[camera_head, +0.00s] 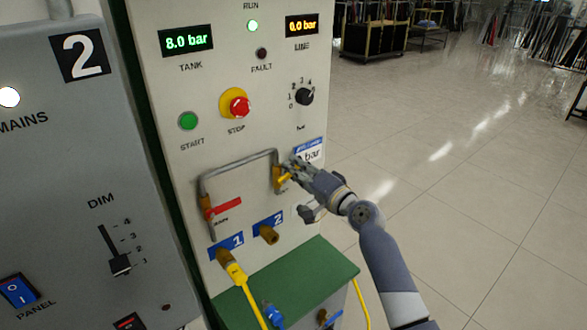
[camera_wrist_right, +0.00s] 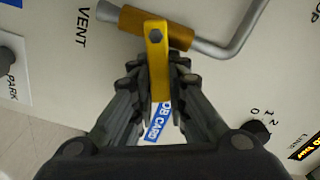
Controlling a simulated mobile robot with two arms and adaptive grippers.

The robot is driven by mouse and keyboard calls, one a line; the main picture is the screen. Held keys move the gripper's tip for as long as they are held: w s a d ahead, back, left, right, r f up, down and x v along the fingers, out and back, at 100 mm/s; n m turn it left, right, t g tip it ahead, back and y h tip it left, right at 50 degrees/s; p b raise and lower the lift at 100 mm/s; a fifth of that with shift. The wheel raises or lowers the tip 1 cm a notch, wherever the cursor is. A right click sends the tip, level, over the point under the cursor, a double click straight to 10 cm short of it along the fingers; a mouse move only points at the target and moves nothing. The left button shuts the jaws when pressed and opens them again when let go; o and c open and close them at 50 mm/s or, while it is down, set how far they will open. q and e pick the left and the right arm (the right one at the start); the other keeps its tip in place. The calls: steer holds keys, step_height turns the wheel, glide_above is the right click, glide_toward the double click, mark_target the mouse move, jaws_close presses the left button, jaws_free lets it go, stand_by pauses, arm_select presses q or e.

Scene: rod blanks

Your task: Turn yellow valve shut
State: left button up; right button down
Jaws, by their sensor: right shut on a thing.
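The yellow valve handle (camera_wrist_right: 156,60) is a flat lever on a brass valve body (camera_wrist_right: 180,32) in the right wrist view. The lever sits between the fingers of my right gripper (camera_wrist_right: 152,85), which is shut on it. In the head view the brass valve (camera_head: 278,178) hangs at the right end of a grey pipe (camera_head: 240,160) on the panel front. My right gripper (camera_head: 297,171) reaches it from the right and covers part of the lever. The label VENT is printed beside the valve. My left gripper is not in view.
A red lever (camera_head: 223,209) sits on the pipe's left leg. A yellow hose (camera_head: 238,274) is on port 1. Port 2 (camera_head: 267,234) is bare. A green shelf (camera_head: 300,275) juts out below. The red stop button (camera_head: 239,106) and selector knob (camera_head: 304,96) are above. Open floor lies right.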

step_height(320, 180, down, 2)
steer(key=m, duration=0.4)
steer(key=shift+w+d+m, duration=0.1)
steer(key=shift+d+m, duration=0.05)
steer(key=shift+m, duration=0.15)
steer(key=shift+f, duration=0.1)
steer(key=c, duration=1.6)
jaws_free()
steer(key=shift+o, duration=0.2)
steer(key=v, duration=1.2)
